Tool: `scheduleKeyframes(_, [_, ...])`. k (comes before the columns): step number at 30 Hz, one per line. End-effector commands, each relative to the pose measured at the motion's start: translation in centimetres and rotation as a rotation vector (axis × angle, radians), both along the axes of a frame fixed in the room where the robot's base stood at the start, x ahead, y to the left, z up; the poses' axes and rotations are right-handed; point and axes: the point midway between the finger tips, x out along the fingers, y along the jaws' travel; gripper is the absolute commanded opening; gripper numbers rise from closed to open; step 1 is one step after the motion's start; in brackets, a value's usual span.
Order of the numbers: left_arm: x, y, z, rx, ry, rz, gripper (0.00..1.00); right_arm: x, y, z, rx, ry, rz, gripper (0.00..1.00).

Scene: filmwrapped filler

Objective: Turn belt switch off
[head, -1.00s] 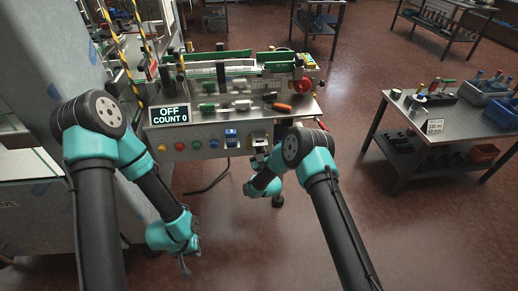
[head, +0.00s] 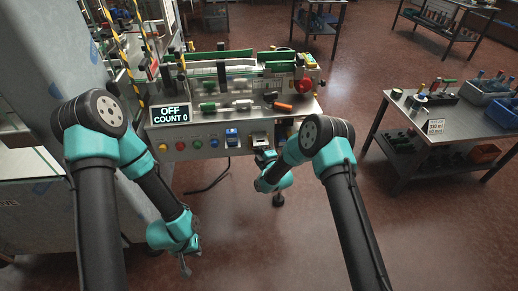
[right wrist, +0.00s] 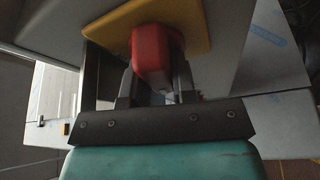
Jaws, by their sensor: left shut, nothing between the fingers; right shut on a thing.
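The belt machine's display (head: 170,114) reads "OFF COUNT 0" in the head view. In the right wrist view, a red switch handle (right wrist: 152,55) sits on a yellow plate (right wrist: 196,25). My right gripper (right wrist: 153,78) is shut on the handle, a finger at each side. In the head view my right gripper (head: 264,153) is at the right part of the machine's front panel (head: 215,146); the red handle cannot be made out there. My left gripper (head: 185,268) is shut and empty, hanging low in front of the machine.
Coloured buttons (head: 180,146) and a blue switch (head: 231,137) line the front panel. A red emergency stop (head: 304,86) and an orange-handled tool (head: 283,106) are on top. A loaded side table (head: 465,125) stands at the right; the floor between is clear.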

Motion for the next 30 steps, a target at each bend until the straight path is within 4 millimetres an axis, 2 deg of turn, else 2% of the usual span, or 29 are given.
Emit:
scheduleKeyframes(12, [0.00, 0.00, 0.00, 0.000, 0.000, 0.000, 0.00, -0.03, -0.03, -0.16, -0.248, -0.031, -0.002, 0.02])
scheduleKeyframes(29, [0.00, 0.00, 0.00, 0.000, 0.000, 0.000, 0.00, -0.01, -0.04, -0.19, -0.289, -0.036, -0.002, 0.02])
scheduleKeyframes(30, [0.00, 0.00, 0.00, 0.000, 0.000, 0.000, 0.00, -0.01, -0.04, -0.19, -0.289, -0.036, -0.002, 0.28])
